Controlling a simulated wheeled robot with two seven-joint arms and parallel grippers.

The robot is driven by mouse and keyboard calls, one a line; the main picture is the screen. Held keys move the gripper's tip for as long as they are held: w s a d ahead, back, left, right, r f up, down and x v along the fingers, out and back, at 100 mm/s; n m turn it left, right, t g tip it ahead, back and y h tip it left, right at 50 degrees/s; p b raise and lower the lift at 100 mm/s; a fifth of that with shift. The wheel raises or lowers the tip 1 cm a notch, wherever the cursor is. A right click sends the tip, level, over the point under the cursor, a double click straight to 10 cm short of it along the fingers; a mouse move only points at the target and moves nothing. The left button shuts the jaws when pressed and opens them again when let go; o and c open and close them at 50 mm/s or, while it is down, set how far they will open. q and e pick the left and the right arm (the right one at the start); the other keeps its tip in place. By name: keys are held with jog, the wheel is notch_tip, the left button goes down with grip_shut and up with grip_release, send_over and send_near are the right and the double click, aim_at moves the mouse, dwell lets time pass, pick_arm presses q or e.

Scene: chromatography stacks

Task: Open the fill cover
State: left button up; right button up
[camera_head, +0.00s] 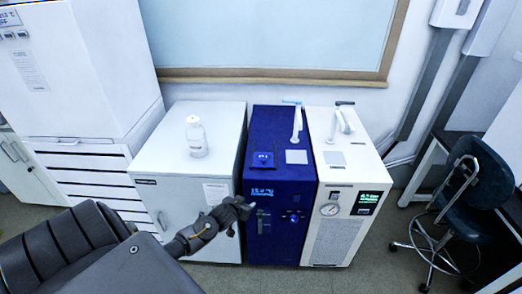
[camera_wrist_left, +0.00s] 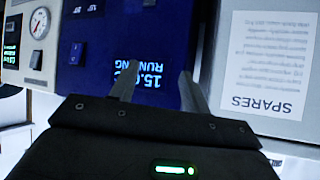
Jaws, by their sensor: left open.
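The blue unit (camera_head: 283,140) stands between a white cabinet and a white unit. On its top, toward the front left, lies a small blue square piece with a raised knob (camera_head: 263,159), which looks like the fill cover and appears shut. My left gripper (camera_head: 246,207) is in front of the blue unit's upper left front, below the level of its top. In the left wrist view the open fingers (camera_wrist_left: 158,88) are apart and empty, before the blue front with its lit "RUNNING" display (camera_wrist_left: 140,74). The cover does not show in that view. My right gripper is not in view.
The white unit (camera_head: 345,180) with a gauge adjoins on the right. Handle-like fittings rise from both units' tops. A dark chair (camera_head: 470,190) stands far right.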

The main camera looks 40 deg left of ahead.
aim_at(262, 160)
pick_arm(q)
jog(key=w+a+r+t+p, duration=0.1)
jog(key=w+r, duration=0.1)
jog(key=r, duration=0.6)
jog(key=w+r+t+p, duration=0.1)
jog(key=w+r, duration=0.2)
jog(key=r, duration=0.5)
jog(key=shift+n, duration=0.4)
jog(key=shift+p+x, duration=0.35)
jog(key=shift+x, duration=5)
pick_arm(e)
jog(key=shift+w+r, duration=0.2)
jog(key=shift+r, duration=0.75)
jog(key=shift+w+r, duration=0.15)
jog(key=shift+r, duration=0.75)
pick_arm(q)
jog(key=shift+s+a+f, duration=0.1)
jog(key=shift+a+f, duration=0.05)
jog(key=shift+f, duration=0.05)
grip_shut()
jog(key=shift+y, duration=0.3)
